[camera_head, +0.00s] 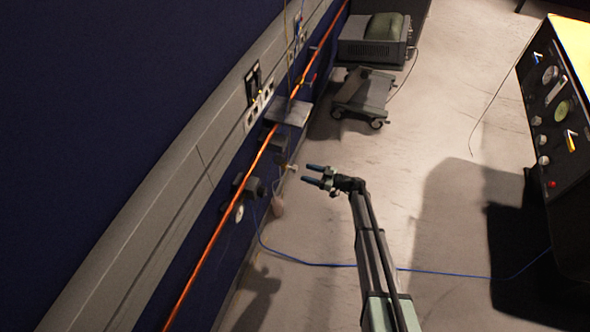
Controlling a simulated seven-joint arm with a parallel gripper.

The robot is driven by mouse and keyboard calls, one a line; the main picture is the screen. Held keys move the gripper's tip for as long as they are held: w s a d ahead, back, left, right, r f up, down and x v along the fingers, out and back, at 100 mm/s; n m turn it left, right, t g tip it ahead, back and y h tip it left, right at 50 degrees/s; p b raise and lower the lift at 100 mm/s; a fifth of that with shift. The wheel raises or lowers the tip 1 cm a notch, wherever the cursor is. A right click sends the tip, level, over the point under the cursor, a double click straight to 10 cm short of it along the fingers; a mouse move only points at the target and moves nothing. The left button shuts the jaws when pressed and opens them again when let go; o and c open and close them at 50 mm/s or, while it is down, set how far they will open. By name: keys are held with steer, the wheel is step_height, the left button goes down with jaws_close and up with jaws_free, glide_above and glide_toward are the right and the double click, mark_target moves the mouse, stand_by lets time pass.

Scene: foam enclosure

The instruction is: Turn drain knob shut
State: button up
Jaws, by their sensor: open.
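A small pale knob-like fitting (291,168) sticks out from the low part of the blue wall; it looks like the drain knob, but it is too small to tell its turned position. My gripper (306,174) is open, its two dark fingers pointing left at the fitting. In the picture a small gap separates the fingertips from it, and nothing shows between the fingers. A small pinkish container (277,207) is below the fitting, near the foot of the wall.
An orange pipe (262,150) runs along the wall, with a small grey shelf (290,112) and dark boxes (252,187) beside it. A blue cable (320,264) crosses the floor. A wheeled cart (363,92) stands behind; a black control panel (556,110) is at right.

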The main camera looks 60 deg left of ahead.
mark_target(295, 169)
steer(key=x, duration=0.6)
steer(key=shift+s+a+f, duration=0.1)
steer(key=shift+s+a, duration=0.2)
steer(key=shift+c, duration=0.2)
steer(key=c, duration=1)
